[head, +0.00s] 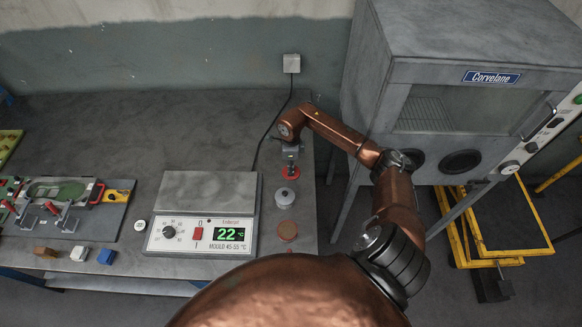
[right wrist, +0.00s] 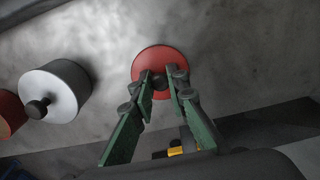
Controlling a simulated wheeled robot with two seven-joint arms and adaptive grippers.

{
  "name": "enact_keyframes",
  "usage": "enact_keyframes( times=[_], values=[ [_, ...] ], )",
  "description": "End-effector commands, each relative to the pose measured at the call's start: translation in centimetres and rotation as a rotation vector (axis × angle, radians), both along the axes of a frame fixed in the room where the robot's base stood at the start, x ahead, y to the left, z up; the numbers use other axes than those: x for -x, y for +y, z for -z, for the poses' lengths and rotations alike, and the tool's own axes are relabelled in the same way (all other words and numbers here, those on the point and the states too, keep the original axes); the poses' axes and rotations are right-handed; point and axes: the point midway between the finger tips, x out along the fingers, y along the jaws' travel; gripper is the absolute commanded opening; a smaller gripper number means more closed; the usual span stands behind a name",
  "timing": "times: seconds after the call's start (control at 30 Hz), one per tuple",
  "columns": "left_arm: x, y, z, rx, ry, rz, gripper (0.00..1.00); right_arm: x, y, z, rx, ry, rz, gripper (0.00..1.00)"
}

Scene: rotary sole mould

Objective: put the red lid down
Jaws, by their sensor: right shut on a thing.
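The red lid (head: 290,174) is a flat round disc at the right side of the grey table. My right gripper (head: 291,164) is over it, pointing down. In the right wrist view the green fingers (right wrist: 160,84) are shut on the dark knob at the middle of the red lid (right wrist: 151,58). The lid looks level and at or close to the table top; I cannot tell whether it touches. My left gripper is not in view.
A pale grey pot (head: 285,197) with a knob stands just in front of the lid, with a reddish-brown round thing (head: 287,231) nearer still. A hot plate (head: 207,195) reading 22 is to the left. The table's right edge is close by.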

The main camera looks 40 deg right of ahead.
Motion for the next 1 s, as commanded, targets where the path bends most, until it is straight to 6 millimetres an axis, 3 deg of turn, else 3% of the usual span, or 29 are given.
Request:
enact_keyframes(
  times=[0.33, 0.37, 0.6, 1.0],
  values=[
    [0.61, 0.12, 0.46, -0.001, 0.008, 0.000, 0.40, -0.05, -0.03, 0.47, 0.001, -0.002, -0.001, 0.00],
    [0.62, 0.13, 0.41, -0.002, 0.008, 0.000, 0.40, -0.04, -0.02, 0.42, 0.001, -0.002, -0.001, 0.16],
    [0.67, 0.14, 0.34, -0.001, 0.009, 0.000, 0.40, -0.01, -0.01, 0.37, 0.001, -0.001, -0.001, 0.32],
    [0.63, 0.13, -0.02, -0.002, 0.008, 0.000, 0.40, 0.02, 0.03, 0.01, 0.000, 0.000, 0.000, 0.32]
  ],
)
